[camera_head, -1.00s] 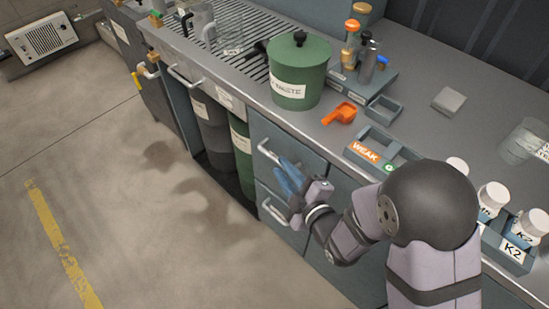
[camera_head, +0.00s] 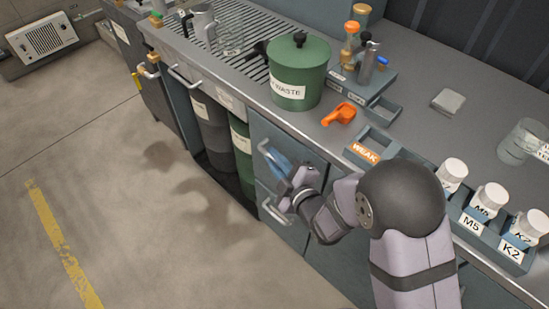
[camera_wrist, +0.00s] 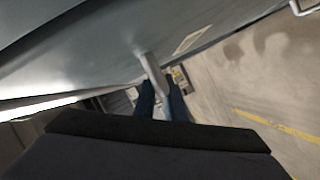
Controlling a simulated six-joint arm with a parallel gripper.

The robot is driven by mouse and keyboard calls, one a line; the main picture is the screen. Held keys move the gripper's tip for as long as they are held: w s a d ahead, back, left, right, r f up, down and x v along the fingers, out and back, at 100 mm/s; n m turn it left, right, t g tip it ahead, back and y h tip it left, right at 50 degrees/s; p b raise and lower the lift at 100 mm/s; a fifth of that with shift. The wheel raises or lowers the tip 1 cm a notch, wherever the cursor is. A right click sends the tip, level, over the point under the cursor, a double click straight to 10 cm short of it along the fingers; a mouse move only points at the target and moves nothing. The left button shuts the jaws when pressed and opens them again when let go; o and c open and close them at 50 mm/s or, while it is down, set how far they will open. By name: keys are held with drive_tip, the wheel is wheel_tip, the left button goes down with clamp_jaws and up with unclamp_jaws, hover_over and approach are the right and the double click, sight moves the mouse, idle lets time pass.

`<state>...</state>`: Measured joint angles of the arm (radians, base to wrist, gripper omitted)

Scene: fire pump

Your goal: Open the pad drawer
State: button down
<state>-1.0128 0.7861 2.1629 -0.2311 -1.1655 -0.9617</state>
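The upper drawer (camera_head: 300,152) under the counter has a pale bar handle (camera_head: 264,147) and sits flush with the cabinet. The lower front (camera_head: 262,196) has its own handle (camera_head: 278,215) and also looks shut. No label naming a pad drawer is readable on either. My gripper (camera_head: 274,158) is at the upper handle, its blue fingers reaching to it. In the wrist view, the handle (camera_wrist: 151,68) runs between the two fingers (camera_wrist: 161,98), one on each side. Whether the fingers press on the bar or stand slightly apart from it cannot be told.
The floor (camera_head: 150,210) before the drawers is clear. Dark and green bins (camera_head: 240,150) stand in the open bay left of the drawers. On the counter are a green waste pot (camera_head: 298,75), an orange scoop (camera_head: 340,114) and a rack of white-lidded jars (camera_head: 487,205).

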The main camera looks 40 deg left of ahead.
drive_tip(key=s+b, duration=0.1)
drive_tip(key=s, duration=2.3)
drive_tip(key=shift+s, duration=0.35)
drive_tip(key=c, duration=2.1)
unclamp_jaws()
drive_tip(key=shift+r, duration=0.1)
wheel_tip(320, 180, up, 10)
drive_tip(key=shift+f+p, duration=0.1)
drive_tip(key=shift+p, duration=0.85)
